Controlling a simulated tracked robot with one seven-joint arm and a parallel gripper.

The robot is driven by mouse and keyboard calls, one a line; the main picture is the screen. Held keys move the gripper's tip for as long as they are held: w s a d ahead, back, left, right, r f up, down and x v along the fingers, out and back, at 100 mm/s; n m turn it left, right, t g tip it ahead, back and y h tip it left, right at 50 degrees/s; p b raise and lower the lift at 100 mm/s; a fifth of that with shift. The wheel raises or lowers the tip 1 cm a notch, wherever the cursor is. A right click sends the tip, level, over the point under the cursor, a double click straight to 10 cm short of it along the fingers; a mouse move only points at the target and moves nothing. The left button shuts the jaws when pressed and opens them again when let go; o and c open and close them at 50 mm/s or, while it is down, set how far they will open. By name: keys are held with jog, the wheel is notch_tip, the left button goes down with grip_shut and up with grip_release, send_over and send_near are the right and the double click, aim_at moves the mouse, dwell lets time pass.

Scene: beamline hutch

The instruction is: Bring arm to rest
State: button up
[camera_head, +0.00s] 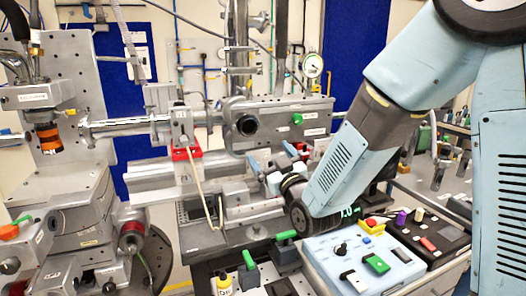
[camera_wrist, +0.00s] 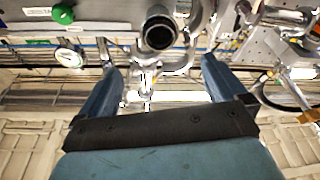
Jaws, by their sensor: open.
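My arm (camera_head: 345,170) is light blue and grey and reaches down from the upper right in the head view. It bends so that its wrist hangs above the cluttered bench. My gripper (camera_head: 272,162) points away towards the grey beamline housing and is partly hidden by the wrist. In the wrist view my gripper (camera_wrist: 163,80) shows two blue fingers spread wide apart. Nothing is between them, only background pipes and fittings.
A control box (camera_head: 360,262) with green and white buttons lies below the wrist, beside a black box (camera_head: 430,238). The beamline housing (camera_head: 275,122) with a round port stands behind the gripper. A red-based bracket (camera_head: 184,152) and stacked stages (camera_head: 75,225) stand left.

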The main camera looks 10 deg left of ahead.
jog(key=s+d+r+m+g+h, duration=0.15)
jog(key=d+m+g+h, duration=0.5)
jog(key=d, duration=1.35)
jog(key=s+d+m+g+h, duration=0.2)
jog(key=s+d+h, duration=0.1)
jog(key=s+d, duration=0.4)
jog(key=s+d+m+g+h, duration=0.2)
jog(key=s+d, duration=0.5)
jog(key=s, duration=0.7)
jog(key=shift+d+r+g+h, duration=0.2)
jog(key=shift+g+h, duration=0.15)
jog(key=shift+h, duration=0.2)
